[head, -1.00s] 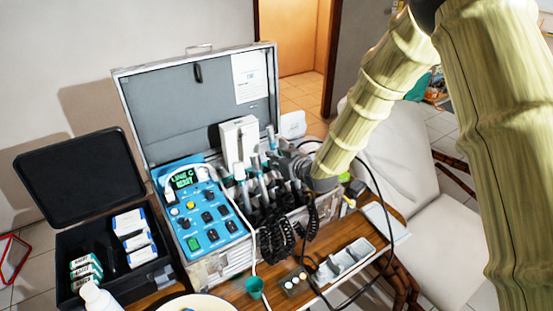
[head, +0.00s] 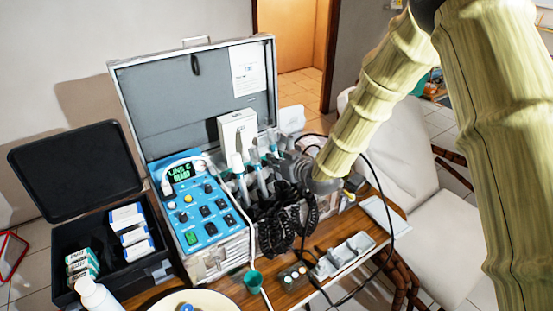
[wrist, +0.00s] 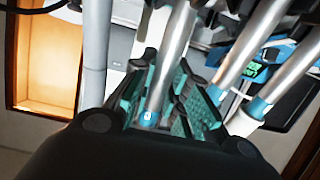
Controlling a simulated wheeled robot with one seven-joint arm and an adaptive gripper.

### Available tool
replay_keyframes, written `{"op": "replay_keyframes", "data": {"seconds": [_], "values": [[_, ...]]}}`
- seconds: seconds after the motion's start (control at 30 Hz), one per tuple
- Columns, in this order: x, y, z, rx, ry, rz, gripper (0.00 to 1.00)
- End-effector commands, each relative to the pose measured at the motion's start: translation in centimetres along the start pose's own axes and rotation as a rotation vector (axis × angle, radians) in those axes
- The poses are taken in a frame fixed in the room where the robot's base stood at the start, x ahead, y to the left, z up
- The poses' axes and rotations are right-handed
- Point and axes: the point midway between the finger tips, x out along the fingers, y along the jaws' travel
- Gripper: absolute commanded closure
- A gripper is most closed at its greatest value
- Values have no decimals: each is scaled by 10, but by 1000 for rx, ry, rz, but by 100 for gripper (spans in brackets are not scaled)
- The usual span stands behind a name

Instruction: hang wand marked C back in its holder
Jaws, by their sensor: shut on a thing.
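My gripper (head: 297,168) is at the right end of the row of wands in the open case. In the wrist view my gripper (wrist: 165,95) is shut on a silver wand (wrist: 170,55) with a blue collar, between teal finger pads. I cannot read a letter on it, and cannot tell whether it sits in its holder. Other wands (head: 262,180) stand in the row to the left, and more silver wands (wrist: 245,50) show beside mine in the wrist view. The blue control panel (head: 208,215) has a lit green display reading "LINE C" on top.
Black coiled cords (head: 285,225) hang in front of the wands. A white box (head: 238,135) stands behind them. A black case (head: 75,180) is open at left. A grey tray (head: 345,255) and a green cup (head: 253,280) sit on the table in front.

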Motion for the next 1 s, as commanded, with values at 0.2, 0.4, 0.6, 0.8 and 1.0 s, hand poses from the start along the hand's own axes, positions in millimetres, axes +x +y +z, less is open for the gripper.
{"op": "replay_keyframes", "data": {"seconds": [0.2,0.4,0.6,0.8,1.0], "values": [[0,0,9,0,0,0,100],[0,0,10,0,0,0,100],[0,0,10,0,0,0,100],[0,0,15,0,0,0,100],[0,0,21,0,-1,0,100]]}}
